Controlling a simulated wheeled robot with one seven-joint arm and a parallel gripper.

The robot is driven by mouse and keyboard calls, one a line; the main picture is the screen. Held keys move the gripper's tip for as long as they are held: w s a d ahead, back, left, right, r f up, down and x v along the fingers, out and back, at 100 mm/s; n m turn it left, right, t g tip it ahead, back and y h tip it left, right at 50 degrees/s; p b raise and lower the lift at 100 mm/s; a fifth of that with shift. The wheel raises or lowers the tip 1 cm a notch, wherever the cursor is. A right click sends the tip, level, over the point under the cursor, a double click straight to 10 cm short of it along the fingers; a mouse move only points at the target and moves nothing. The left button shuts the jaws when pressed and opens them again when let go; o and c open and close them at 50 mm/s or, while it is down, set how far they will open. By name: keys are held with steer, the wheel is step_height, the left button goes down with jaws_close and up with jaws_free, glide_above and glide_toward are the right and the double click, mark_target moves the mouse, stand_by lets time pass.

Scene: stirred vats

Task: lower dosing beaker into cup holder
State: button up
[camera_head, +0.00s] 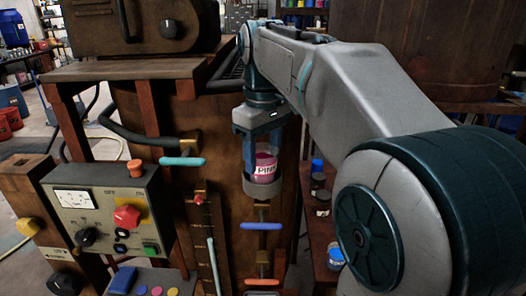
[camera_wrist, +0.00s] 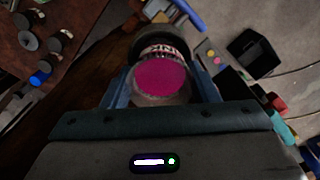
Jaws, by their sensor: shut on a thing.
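The dosing beaker (camera_head: 265,166) holds pink contents and has a pale label with pink lettering. My gripper (camera_head: 264,150) is shut on it from above, with a blue finger at its side. The cup holder (camera_head: 263,187) is a dark ring on the front of the wooden vat, and the beaker's lower part is at or inside its rim. In the wrist view the beaker (camera_wrist: 160,76) sits upright between both fingers, and the dark holder ring (camera_wrist: 160,38) shows just beyond it. Whether the beaker's base rests on the holder's bottom is hidden.
Below the holder, taps with a blue handle (camera_head: 261,226) and an orange handle (camera_head: 262,282) stick out. A teal-handled tap (camera_head: 182,161) and a control box (camera_head: 107,222) with a red knob stand to the left. Jars (camera_head: 318,185) stand on a shelf to the right.

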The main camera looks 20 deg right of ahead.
mark_target(270, 158)
steer(key=shift+f, duration=0.2)
steer(key=o, duration=1.1)
steer(key=shift+o, duration=0.2)
step_height(270, 158, up, 14)
steer(key=p, duration=0.2)
steer(key=shift+f, duration=0.15)
steer(key=s+f+m, duration=0.1)
steer(key=f, duration=0.3)
steer(key=s+f+m+t, duration=0.1)
steer(key=s+f, duration=0.1)
steer(key=f, duration=0.1)
steer(key=s+f, duration=0.1)
steer(key=f, duration=0.3)
steer(key=shift+s+f+m, duration=0.35)
steer(key=shift+m, duration=0.05)
steer(key=s+f+m+t, duration=0.1)
steer(key=s+f, duration=0.3)
steer(key=f, duration=0.4)
steer(key=s+f+m+t, duration=0.1)
steer(key=s+f+m, duration=0.1)
steer(key=s+f, duration=0.3)
step_height(270, 158, down, 4)
steer(key=shift+s+f, duration=0.1)
steer(key=shift+s, duration=0.2)
